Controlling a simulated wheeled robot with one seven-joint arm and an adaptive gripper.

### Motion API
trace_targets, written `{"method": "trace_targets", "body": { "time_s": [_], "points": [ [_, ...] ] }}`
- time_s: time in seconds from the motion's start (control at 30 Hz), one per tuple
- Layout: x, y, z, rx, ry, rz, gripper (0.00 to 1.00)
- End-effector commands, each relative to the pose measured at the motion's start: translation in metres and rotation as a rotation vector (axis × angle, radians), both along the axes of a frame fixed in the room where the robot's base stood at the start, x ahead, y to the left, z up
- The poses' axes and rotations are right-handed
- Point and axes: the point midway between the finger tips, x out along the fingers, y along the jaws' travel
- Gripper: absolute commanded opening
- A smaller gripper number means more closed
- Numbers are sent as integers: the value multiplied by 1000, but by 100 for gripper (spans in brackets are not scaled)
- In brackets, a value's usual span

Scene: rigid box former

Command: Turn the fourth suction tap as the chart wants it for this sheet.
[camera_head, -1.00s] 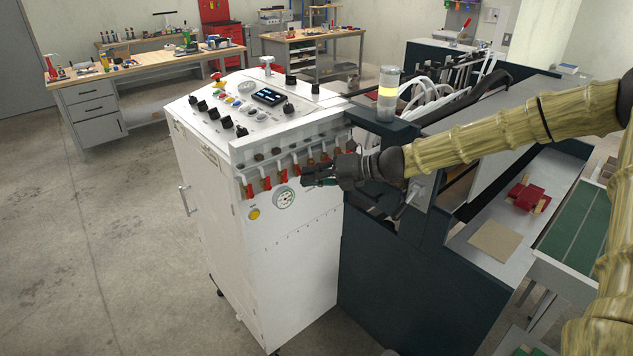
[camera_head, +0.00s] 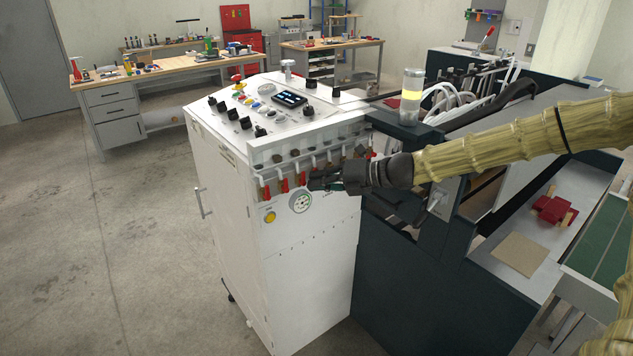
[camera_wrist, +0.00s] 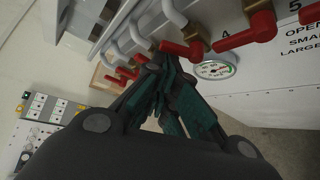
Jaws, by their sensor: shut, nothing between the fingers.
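A row of brass suction taps with red handles runs along the white cabinet's front; one handle (camera_head: 284,186) shows left of my gripper (camera_head: 313,183). In the wrist view, my gripper (camera_wrist: 160,62) is shut and empty. Its dark, green-padded fingertips are close beside a red handle (camera_wrist: 182,49); I cannot tell whether they touch. Another red handle (camera_wrist: 245,36) lies to its right, near the printed label 4 (camera_wrist: 225,34). Which handle belongs to that label is unclear. My gripper hides some taps in the head view. The chart's text is only partly visible.
A round gauge (camera_head: 301,203) sits below the taps; it also shows in the wrist view (camera_wrist: 215,70). Open floor (camera_head: 120,230) lies to the left.

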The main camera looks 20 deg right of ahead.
Motion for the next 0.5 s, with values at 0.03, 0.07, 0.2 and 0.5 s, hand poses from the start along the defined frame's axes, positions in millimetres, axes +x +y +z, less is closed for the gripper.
{"method": "trace_targets", "body": {
  "time_s": [0.03,0.07,0.2,0.5],
  "points": [
    [0,-1,1,9,4,0,0],
    [0,-1,1,17,7,1,0],
    [1,0,1,41,15,2,0],
    [1,-1,3,87,32,2,0]
  ]
}}
